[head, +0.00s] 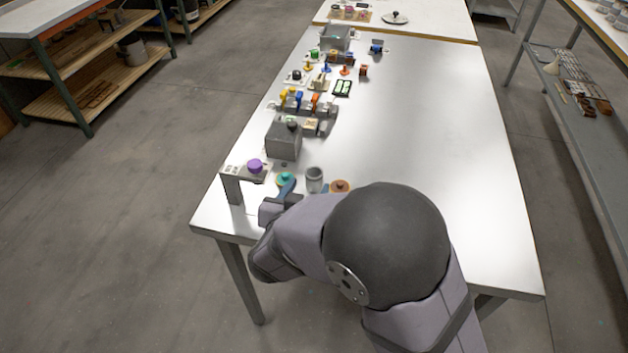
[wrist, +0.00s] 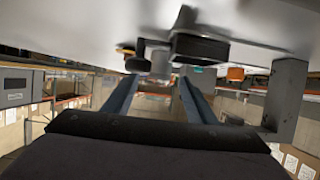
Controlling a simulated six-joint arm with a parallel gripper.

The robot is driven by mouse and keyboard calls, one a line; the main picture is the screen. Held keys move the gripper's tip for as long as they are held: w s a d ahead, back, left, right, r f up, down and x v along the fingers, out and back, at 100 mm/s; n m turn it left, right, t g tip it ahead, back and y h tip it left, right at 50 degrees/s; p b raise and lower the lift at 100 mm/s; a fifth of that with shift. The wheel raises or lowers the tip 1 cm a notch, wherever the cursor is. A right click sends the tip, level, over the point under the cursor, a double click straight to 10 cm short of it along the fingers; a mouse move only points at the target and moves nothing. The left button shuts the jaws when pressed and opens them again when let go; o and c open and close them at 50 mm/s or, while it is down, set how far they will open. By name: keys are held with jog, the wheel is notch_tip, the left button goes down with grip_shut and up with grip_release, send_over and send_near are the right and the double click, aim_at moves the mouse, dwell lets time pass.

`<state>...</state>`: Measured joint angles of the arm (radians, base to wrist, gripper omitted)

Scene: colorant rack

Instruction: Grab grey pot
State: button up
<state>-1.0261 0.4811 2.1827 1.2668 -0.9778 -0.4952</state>
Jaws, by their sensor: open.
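The grey pot (head: 315,180), a small upright cylinder, stands near the front left of the white table. In the wrist view, where the scene is upside down, a grey cylinder that looks like the pot (wrist: 160,64) shows beyond and between my two blue fingers. My gripper (head: 305,188) is low at the table's near end, just in front of the pot. It also shows in the wrist view (wrist: 157,88), with its fingers apart and nothing between them. My arm hides part of the near table.
A teal-topped item (head: 286,179) is left of the pot, and a brown disc (head: 341,186) is right of it. A raised stand (head: 233,188) with a purple knob (head: 255,166) is further left. A grey box (head: 284,141) stands behind. The table's right side is clear.

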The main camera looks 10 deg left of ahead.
aim_at(312, 180)
jog(key=shift+x, duration=2.6)
jog(key=shift+r, duration=0.1)
jog(key=c, duration=1.2)
